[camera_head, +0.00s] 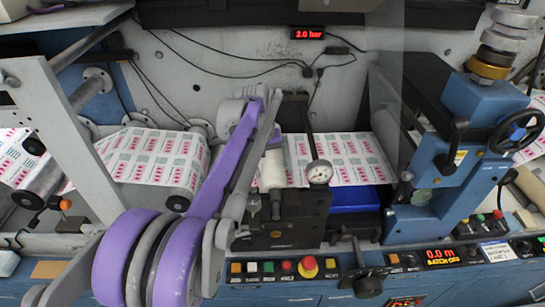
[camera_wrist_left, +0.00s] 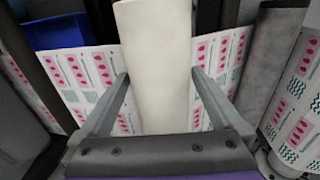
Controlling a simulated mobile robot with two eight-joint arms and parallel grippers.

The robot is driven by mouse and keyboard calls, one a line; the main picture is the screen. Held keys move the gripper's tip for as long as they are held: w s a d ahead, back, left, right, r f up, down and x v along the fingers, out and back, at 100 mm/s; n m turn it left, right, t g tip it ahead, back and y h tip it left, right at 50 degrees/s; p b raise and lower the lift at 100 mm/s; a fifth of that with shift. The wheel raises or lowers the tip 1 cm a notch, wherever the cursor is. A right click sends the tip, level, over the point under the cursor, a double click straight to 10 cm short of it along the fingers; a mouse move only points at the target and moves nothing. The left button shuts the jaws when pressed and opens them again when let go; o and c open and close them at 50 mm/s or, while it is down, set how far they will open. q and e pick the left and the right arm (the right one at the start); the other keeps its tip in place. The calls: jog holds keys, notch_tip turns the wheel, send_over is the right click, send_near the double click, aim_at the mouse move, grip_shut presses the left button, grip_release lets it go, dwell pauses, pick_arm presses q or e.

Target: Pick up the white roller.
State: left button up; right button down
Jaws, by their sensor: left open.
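The white roller (camera_head: 271,172) stands out as a cream cylinder in the middle of the machine in the head view, partly hidden by my left arm. In the left wrist view the white roller (camera_wrist_left: 155,60) runs lengthwise between the two fingers of my left gripper (camera_wrist_left: 160,74). The fingers are open, one on each side of the roller, with a visible gap on both sides. In the head view my left gripper (camera_head: 272,140) is at the roller's upper part, and its fingers are hard to make out. My right gripper is not in view.
The printed web (camera_head: 338,155) passes behind the roller. A dial gauge (camera_head: 319,173) and a dark block (camera_head: 290,222) stand close by. A blue press unit (camera_head: 432,205) with a handwheel (camera_head: 515,132) is on the right. A control panel (camera_head: 285,268) runs along the front.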

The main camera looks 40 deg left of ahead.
pick_arm(q)
jog(key=shift+c, duration=0.3)
grip_shut()
jog(key=shift+r, duration=0.1)
notch_tip(320, 180, up, 12)
jog(key=shift+p, duration=0.55)
jog(key=s+a+b, duration=0.2)
jog(key=s+a, duration=0.8)
jog(key=s, duration=0.4)
jog(key=shift+s+a, duration=0.25)
jog(key=shift+s, duration=0.1)
